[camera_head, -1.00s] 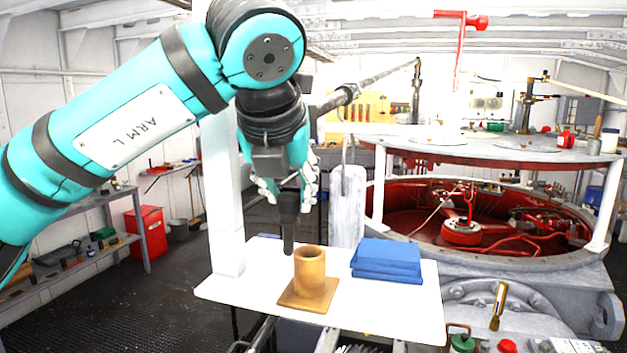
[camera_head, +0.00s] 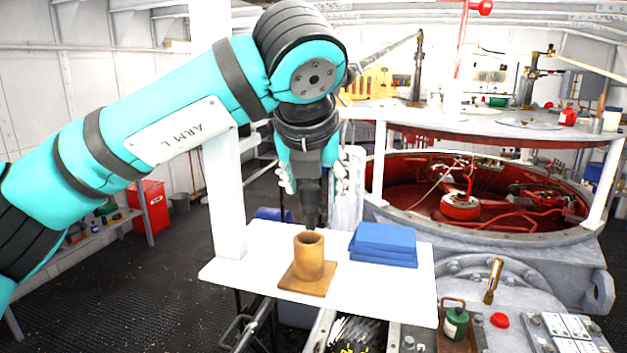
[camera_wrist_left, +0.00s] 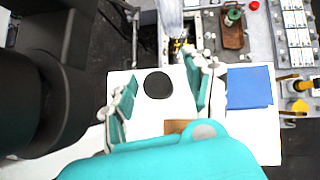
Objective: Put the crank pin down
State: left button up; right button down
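The dark crank pin (camera_head: 312,205) hangs upright from my left gripper (camera_head: 312,184), with a finger on each side. Its lower end shows right at the rim of a brown round holder (camera_head: 309,262); I cannot tell whether it is above or behind the opening. In the left wrist view the crank pin (camera_wrist_left: 158,85) shows end-on as a dark disc between the teal fingers. The holder stands on a square brown base on a white table (camera_head: 375,288). My right gripper is not in view.
A stack of blue pads (camera_head: 385,244) lies on the table, right of the holder. A white post (camera_head: 224,190) rises at the table's left. A green lantern (camera_head: 455,322) stands at the lower right. The table's front right part is bare.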

pick_arm(q)
jog(key=shift+a+r+p, duration=0.1)
jog(key=shift+r+p, duration=0.15)
jog(key=shift+p, duration=0.05)
jog(key=d+b+v, duration=0.1)
jog(key=b+v, duration=0.3)
jog(key=v, duration=0.7)
jog(key=shift+s+a+r, duration=0.3)
jog(key=shift+a, duration=0.15)
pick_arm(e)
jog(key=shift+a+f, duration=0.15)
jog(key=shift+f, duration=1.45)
